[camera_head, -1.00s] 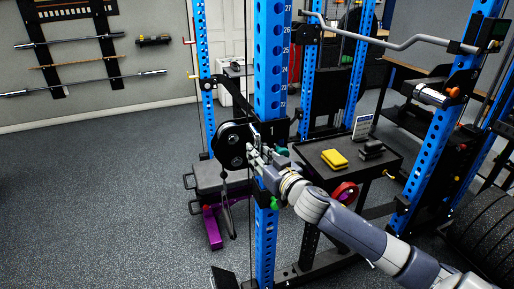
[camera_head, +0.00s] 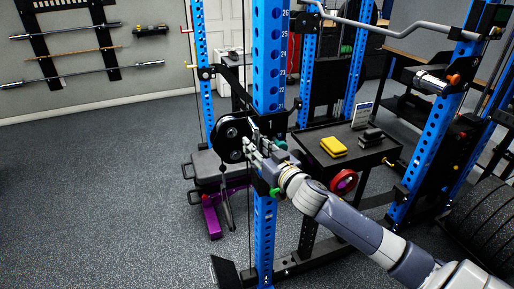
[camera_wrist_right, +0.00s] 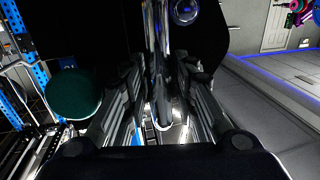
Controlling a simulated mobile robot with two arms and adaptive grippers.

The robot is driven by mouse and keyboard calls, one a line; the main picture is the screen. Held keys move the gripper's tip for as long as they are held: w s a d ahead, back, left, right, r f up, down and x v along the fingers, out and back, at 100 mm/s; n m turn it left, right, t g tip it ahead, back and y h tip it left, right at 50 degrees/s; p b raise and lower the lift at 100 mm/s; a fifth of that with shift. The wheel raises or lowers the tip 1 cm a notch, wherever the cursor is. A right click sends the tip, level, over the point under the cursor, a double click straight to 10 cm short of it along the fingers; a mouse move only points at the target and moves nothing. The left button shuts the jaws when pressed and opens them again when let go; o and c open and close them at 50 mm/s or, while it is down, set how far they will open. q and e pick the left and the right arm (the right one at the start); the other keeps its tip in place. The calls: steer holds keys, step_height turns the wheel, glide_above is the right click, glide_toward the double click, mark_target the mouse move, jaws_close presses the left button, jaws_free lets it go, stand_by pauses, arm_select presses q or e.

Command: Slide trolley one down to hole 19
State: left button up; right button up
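Trolley one (camera_head: 229,139), a black carriage with round pulley wheels, sits on the front blue upright (camera_head: 267,60). The number 19 cannot be made out. My right gripper (camera_head: 256,151) is at the trolley's right side, in front of the upright. In the right wrist view its two fingers (camera_wrist_right: 163,100) stand on both sides of a chrome bar (camera_wrist_right: 161,45) on the trolley and appear closed on it. The exact contact is dark. My left gripper is not in view.
A black shelf (camera_head: 312,139) with a yellow block (camera_head: 334,147) and dark blocks stands right of the upright. A bench with a purple frame (camera_head: 210,215) is at its left. Weight plates (camera_head: 485,225) stand at the far right. The floor at left is clear.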

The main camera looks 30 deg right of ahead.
steer(key=s, duration=1.2)
steer(key=shift+a, duration=0.25)
